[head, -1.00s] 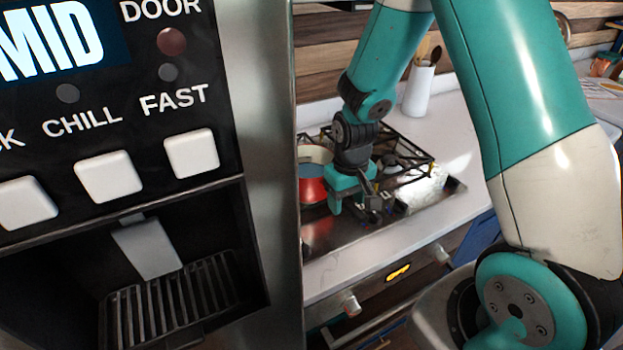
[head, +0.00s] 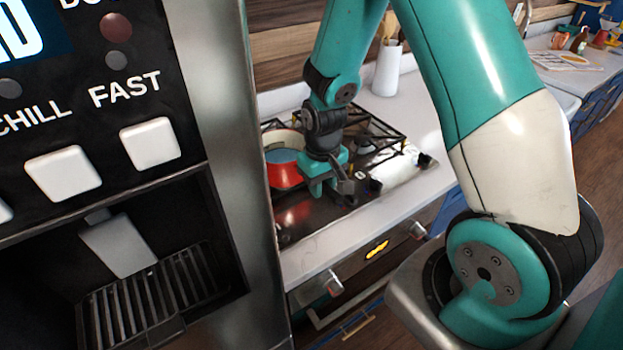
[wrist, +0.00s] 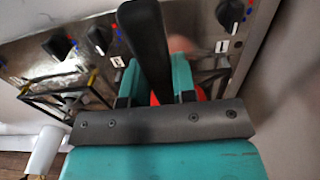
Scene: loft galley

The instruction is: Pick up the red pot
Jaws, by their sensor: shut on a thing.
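The red pot (head: 284,176) has a pale rim and a blue-grey inside. In the head view it is at the gas hob, partly hidden by the fridge edge and my wrist. My gripper (head: 332,188) is right beside it, pointing down. In the wrist view my gripper (wrist: 157,78) has its teal fingers on either side of the pot's long black handle (wrist: 147,35), shut on it. A little of the red body shows between the fingers. I cannot tell whether the pot's base touches the hob.
A steel fridge front (head: 215,120) with white buttons stands close on the left. The hob has black grates (head: 385,140) and front knobs (head: 333,285). A white utensil holder (head: 386,72) stands behind. White counter (head: 425,105) right of the hob is clear.

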